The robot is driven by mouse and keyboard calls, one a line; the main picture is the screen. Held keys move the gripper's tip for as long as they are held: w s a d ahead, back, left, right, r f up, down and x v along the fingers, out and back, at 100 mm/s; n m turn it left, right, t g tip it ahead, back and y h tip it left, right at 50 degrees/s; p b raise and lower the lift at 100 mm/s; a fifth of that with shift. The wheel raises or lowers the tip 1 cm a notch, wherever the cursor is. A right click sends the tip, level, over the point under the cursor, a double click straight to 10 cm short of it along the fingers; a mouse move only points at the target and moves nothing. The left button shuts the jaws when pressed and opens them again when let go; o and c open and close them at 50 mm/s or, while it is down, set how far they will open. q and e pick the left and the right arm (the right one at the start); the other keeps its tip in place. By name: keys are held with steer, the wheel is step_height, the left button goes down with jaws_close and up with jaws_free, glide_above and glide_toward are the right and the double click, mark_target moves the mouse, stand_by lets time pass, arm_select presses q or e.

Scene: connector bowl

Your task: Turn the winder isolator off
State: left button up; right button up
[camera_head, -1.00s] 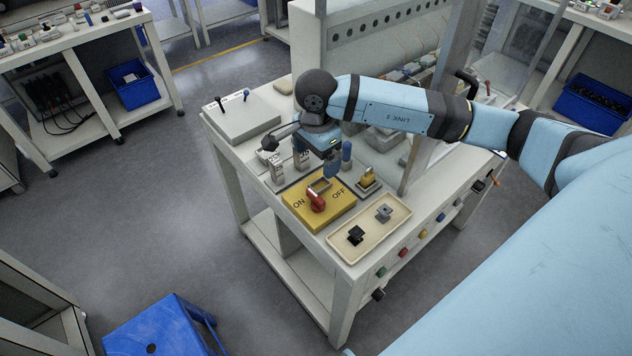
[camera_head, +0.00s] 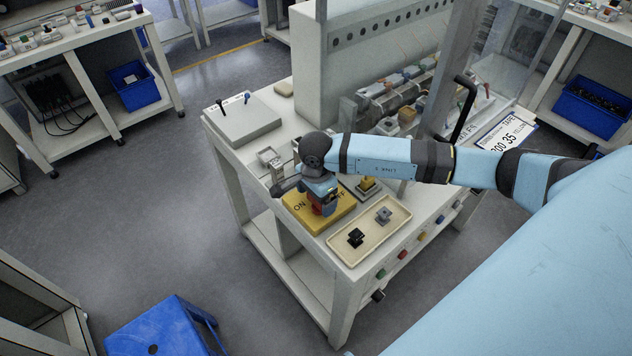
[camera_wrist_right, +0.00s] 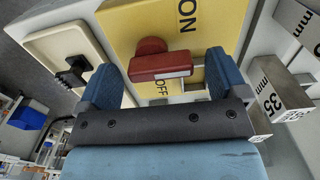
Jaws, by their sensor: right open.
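The winder isolator is a yellow box (camera_head: 293,204) on the bench, lettered ON at the left and OFF at the right. Its red handle (camera_head: 330,208) is mostly hidden behind my right gripper (camera_head: 322,205) in the head view. In the right wrist view the yellow face (camera_wrist_right: 120,25) and the red handle (camera_wrist_right: 160,64) show clearly. My right gripper (camera_wrist_right: 158,85) is open, with its blue fingers on either side of the handle. I cannot tell whether a finger touches it. My left gripper is not in view.
A cream tray (camera_head: 352,263) with a black piece (camera_head: 355,237) and a grey piece (camera_head: 383,216) lies beside the box. A brass padlock (camera_head: 367,184) sits behind it. Steel blocks (camera_wrist_right: 265,98) stand close to one finger. A grey box (camera_head: 243,122) with small levers is at the bench's far left.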

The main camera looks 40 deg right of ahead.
steer(key=c, duration=0.9)
steer(key=shift+c, duration=0.2)
